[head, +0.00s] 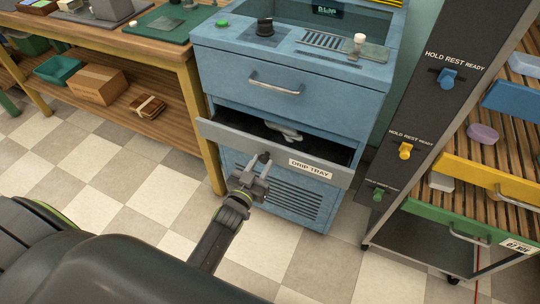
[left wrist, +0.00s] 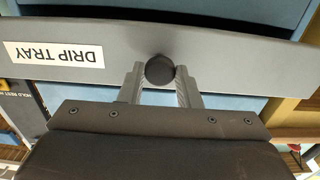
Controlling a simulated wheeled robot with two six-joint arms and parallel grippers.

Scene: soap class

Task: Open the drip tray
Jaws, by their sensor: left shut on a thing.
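The drip tray (head: 222,130) is a grey-fronted drawer low in the blue cabinet (head: 225,73), with a "DRIP TRAY" label (head: 310,169). It stands pulled out, and its dark inside shows with a crumpled pale thing (head: 284,132) in it. My left gripper (head: 262,158) is at the middle of the tray's front. In the left wrist view the two fingers (left wrist: 160,78) are shut on a round dark knob (left wrist: 160,70) on the tray front (left wrist: 225,58). My right gripper is not in view.
A wooden workbench (head: 150,45) with a lower shelf stands at the left, holding a cardboard box (head: 98,84) and a teal bin (head: 58,70). A rack (head: 455,235) with slatted shelves and coloured blocks stands at the right. The checkered floor (head: 110,165) before the cabinet is clear.

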